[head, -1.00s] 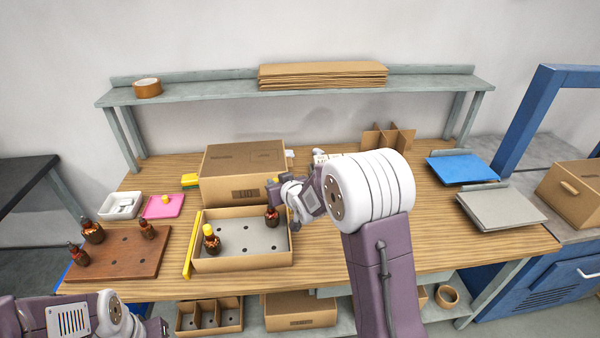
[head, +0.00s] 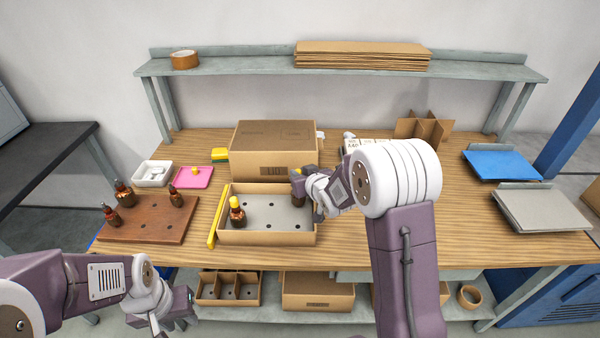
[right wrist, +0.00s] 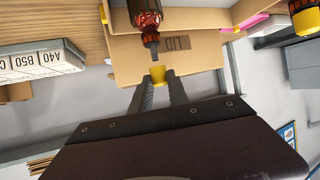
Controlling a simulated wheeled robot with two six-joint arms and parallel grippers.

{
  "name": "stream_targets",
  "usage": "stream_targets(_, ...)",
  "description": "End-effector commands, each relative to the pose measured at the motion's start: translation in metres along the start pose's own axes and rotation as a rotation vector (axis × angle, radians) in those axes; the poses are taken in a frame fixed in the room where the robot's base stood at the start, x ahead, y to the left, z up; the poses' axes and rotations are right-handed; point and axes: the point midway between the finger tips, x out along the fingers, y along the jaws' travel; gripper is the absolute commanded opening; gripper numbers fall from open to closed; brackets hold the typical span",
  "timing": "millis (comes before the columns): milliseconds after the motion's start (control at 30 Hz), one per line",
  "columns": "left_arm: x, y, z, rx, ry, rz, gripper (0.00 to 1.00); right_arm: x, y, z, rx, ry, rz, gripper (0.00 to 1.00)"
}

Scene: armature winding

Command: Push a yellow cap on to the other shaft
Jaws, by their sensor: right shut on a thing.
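My right gripper (right wrist: 160,86) is shut on a yellow cap (right wrist: 158,75). In the right wrist view the bare shaft of a red-brown armature (right wrist: 147,18) points at the cap, with a small gap between them. In the head view this armature (head: 298,192) stands upright at the right of an open cardboard box (head: 268,238), partly hidden by my right gripper (head: 306,176). Another armature (head: 237,214) stands in the box's left part with a yellow cap on its upper shaft. My left gripper (head: 178,312) is low in front of the table, away from the box; its fingers are unclear.
A wooden block (head: 150,222) with several armatures is at the left. A pink mat (head: 186,181) bears a yellow cap (head: 195,170). A white tray (head: 150,178) is beside it. A closed carton (head: 272,160) stands behind the open box. A yellow bar (head: 216,222) lies along the box's left side.

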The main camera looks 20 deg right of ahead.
Motion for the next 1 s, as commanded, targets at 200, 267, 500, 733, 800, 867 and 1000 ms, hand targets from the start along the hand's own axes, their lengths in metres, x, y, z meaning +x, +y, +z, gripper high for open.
stream_targets(200,0.002,0.000,0.000,0.000,0.000,0.000,0.36,0.001,0.000,0.002,0.000,0.000,0.000,0.00)
stream_targets(267,0.004,0.000,0.000,0.000,0.000,0.000,0.36,0.002,0.000,0.003,0.000,0.000,0.000,0.00)
stream_targets(500,0.010,0.000,0.001,0.000,0.000,0.000,0.36,0.005,0.000,0.010,0.000,0.000,0.000,0.00)
stream_targets(733,0.016,0.000,0.002,0.000,0.000,0.000,0.36,0.008,0.000,0.016,0.000,0.000,0.000,0.00)
stream_targets(800,0.018,0.000,0.002,0.000,0.000,0.000,0.36,0.009,0.000,0.018,0.000,-0.001,0.000,0.00)
stream_targets(867,0.020,0.000,0.002,0.000,0.000,0.000,0.36,0.010,0.000,0.020,0.000,-0.001,0.000,0.00)
stream_targets(1000,0.024,-0.001,0.002,0.000,0.000,0.000,0.36,0.011,0.000,0.024,0.000,-0.001,0.001,0.00)
